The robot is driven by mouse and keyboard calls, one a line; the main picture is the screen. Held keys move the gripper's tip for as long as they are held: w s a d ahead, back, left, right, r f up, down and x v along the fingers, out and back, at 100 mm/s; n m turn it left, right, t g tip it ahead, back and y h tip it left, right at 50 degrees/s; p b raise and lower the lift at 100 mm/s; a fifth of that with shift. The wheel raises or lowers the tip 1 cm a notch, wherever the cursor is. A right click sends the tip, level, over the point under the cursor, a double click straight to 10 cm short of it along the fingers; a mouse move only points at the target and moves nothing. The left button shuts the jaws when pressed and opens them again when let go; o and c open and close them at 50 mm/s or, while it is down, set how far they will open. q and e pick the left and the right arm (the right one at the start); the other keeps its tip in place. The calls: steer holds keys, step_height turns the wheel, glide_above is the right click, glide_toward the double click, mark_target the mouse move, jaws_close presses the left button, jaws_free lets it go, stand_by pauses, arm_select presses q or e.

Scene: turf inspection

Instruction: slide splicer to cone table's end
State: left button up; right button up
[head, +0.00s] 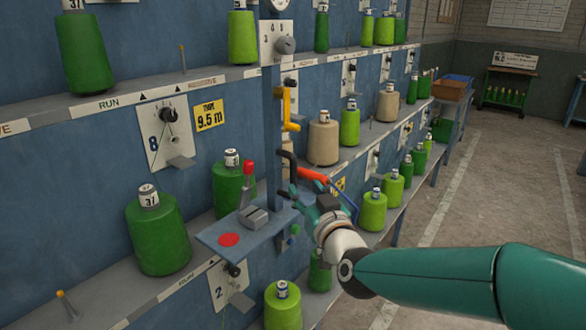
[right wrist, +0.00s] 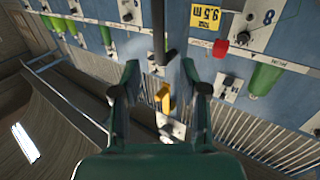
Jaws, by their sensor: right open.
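The splicer is probably the blue carriage plate (head: 235,236) on a vertical blue post (head: 273,140) in front of the creel. It bears a red disc, a grey block (head: 253,217) and a red-knobbed lever (head: 248,172). A yellow handle (head: 289,108) and a black hooked bar (head: 289,162) are on the post. My right gripper (head: 305,200) is at the plate's right side, close to the black bar; touching cannot be told. The right wrist view shows its fingers (right wrist: 160,92) apart, the yellow handle (right wrist: 163,97) visible between them. My left gripper is out of view.
Green and tan cones stand on the creel shelves, including a dark green cone (head: 158,235) at left. A table with a brown box (head: 453,90) stands at the creel's far end. A green rack with cones (head: 507,85) is by the back wall.

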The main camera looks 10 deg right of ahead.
mark_target(294, 173)
steer(key=w, duration=0.3)
steer(key=w+p, duration=0.1)
steer(key=w, duration=0.2)
steer(key=w+p, duration=0.1)
steer(key=w, duration=0.2)
steer(key=shift+w+a, duration=0.25)
steer(key=shift+a, duration=0.1)
jaws_close()
